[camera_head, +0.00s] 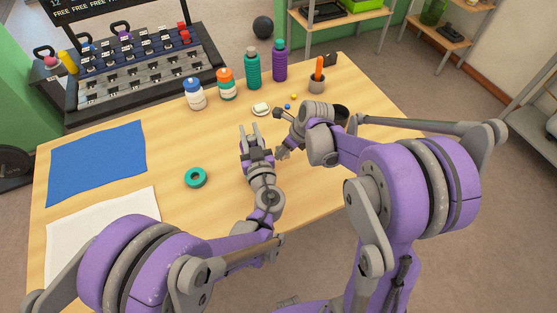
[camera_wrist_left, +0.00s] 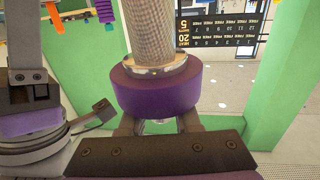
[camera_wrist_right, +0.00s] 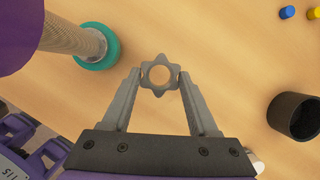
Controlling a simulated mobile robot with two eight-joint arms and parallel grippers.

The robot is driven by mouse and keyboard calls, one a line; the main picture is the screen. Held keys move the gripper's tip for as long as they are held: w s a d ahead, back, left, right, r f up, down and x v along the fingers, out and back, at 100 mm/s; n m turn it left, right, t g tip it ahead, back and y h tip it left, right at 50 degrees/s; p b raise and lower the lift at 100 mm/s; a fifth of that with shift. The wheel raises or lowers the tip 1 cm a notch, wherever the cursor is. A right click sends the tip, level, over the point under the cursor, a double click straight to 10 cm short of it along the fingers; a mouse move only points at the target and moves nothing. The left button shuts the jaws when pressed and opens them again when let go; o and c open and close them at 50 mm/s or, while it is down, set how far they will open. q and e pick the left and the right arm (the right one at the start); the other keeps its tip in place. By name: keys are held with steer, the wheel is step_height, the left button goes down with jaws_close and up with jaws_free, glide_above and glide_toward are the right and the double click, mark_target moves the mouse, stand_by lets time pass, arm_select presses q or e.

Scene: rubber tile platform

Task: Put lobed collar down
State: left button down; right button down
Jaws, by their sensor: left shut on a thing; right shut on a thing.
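The lobed collar (camera_wrist_right: 159,77), a grey star-shaped ring with a round hole, is pinched between the tips of my right gripper (camera_wrist_right: 159,80) over the wooden table. My left gripper (camera_head: 250,132) points toward the back of the table. In the left wrist view it is shut on the end of a knurled handle (camera_wrist_left: 155,25) with a purple ring (camera_wrist_left: 157,92). A teal ring (camera_head: 195,177) shows left of it; in the right wrist view the handle overlaps it, around or in front, I cannot tell.
A dark cup (camera_wrist_right: 294,116) stands right of the collar. Blue (camera_wrist_right: 287,12) and yellow (camera_wrist_right: 313,13) knobs lie farther back. Bottles (camera_head: 253,70) line the back edge. A blue mat (camera_head: 97,160) and white sheet (camera_head: 80,240) lie left. Bare wood surrounds the teal ring.

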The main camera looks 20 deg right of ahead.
mark_target(284, 165)
steer(key=shift+f, duration=2.55)
steer(key=shift+f, duration=0.1)
steer(key=shift+c, duration=0.8)
jaws_free()
steer(key=v, duration=1.2)
steer(key=shift+w, duration=0.1)
arm_select(q)
steer(key=c, duration=0.5)
jaws_free()
steer(key=shift+c, duration=0.2)
